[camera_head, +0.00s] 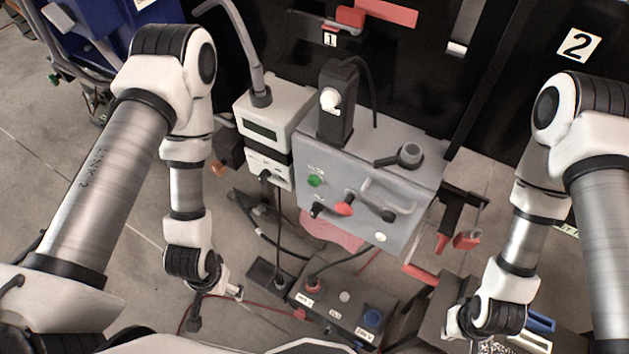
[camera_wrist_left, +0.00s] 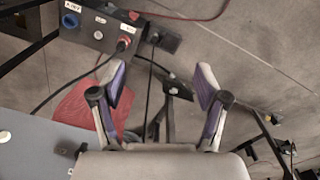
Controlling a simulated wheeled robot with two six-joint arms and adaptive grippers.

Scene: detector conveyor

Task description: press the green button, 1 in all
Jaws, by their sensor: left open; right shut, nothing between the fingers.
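The green button (camera_head: 314,181) sits at the upper left of the front face of a grey control box (camera_head: 340,222) in the head view. Nothing covers it there. My left gripper (camera_head: 216,306) is below and to the left of the box, pointing down, apart from the button. In the left wrist view its two fingers (camera_wrist_left: 158,82) are spread with nothing held between them. The green button cannot be made out in that view. My right gripper (camera_head: 492,345) is at the bottom right of the head view, shut and empty, partly cut off by the frame edge.
A red knob (camera_head: 344,208) and black knobs are close to the green button. A white meter (camera_head: 266,132) stands left of the box. A low dark box (camera_head: 345,297) with a blue button and cables lies in front. Black stands with signs rise behind.

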